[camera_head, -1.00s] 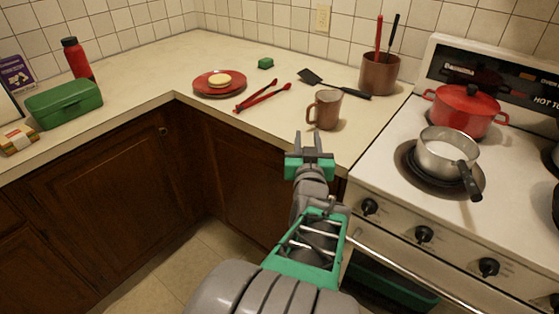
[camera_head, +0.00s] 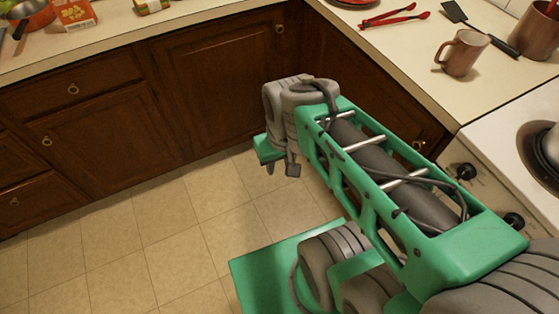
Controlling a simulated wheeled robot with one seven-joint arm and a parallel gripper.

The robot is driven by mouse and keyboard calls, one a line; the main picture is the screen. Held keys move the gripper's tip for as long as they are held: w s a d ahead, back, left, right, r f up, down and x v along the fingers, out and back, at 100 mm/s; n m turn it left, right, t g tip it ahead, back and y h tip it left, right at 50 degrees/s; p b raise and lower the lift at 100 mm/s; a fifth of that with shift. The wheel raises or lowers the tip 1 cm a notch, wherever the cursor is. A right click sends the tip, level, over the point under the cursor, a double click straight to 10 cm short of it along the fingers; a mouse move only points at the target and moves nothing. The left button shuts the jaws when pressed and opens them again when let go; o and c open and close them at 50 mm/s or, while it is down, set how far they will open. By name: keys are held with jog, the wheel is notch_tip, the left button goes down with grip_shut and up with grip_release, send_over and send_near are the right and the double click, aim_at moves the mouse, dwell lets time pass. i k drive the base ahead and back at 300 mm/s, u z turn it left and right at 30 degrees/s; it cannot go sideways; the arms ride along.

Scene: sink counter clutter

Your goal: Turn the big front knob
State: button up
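Two black knobs show on the stove's white front panel at the right: one knob (camera_head: 466,171) near the panel's left end, and another knob (camera_head: 514,221) lower right, partly hidden behind my arm. Any further knobs are out of view or behind my arm. I cannot tell which one is the big one. My gripper (camera_head: 281,169) points down over the floor, in front of the wooden cabinets and well left of the knobs. Its two fingers look apart with nothing between them.
The stove (camera_head: 505,128) is at the right edge with a pan partly in view. Dark cabinets (camera_head: 215,75) line the back. The tiled floor at left is clear.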

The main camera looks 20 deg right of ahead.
aim_at(466, 172)
jog(key=z, duration=2.85)
